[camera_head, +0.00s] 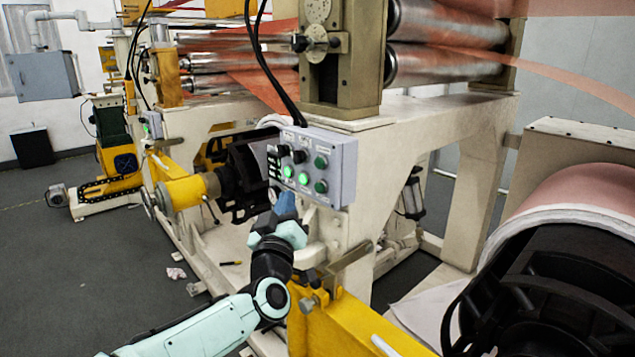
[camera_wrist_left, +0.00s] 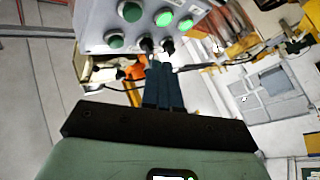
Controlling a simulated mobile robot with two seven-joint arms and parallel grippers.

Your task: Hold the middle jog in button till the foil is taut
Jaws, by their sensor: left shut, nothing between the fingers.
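A grey control box (camera_head: 340,185) on the machine frame carries two rows of controls. Its lower row has two lit green buttons and a dark green one; the middle button (camera_head: 303,178) is lit, and it also shows in the wrist view (camera_wrist_left: 163,17). My left gripper (camera_head: 284,205) is shut and empty, just in front of the box's lower part. In the wrist view its fingertips (camera_wrist_left: 160,66) lie close to the black knobs in the picture; contact cannot be told. Copper foil (camera_head: 266,72) runs over the rollers, and a strip at right (camera_head: 565,78) looks curved. My right gripper is not in view.
A yellow arm (camera_head: 350,325) and its bracket stand below the control box. A large copper foil roll (camera_head: 590,190) with a black hub is at right. The grey floor (camera_head: 80,235) at left is mostly clear.

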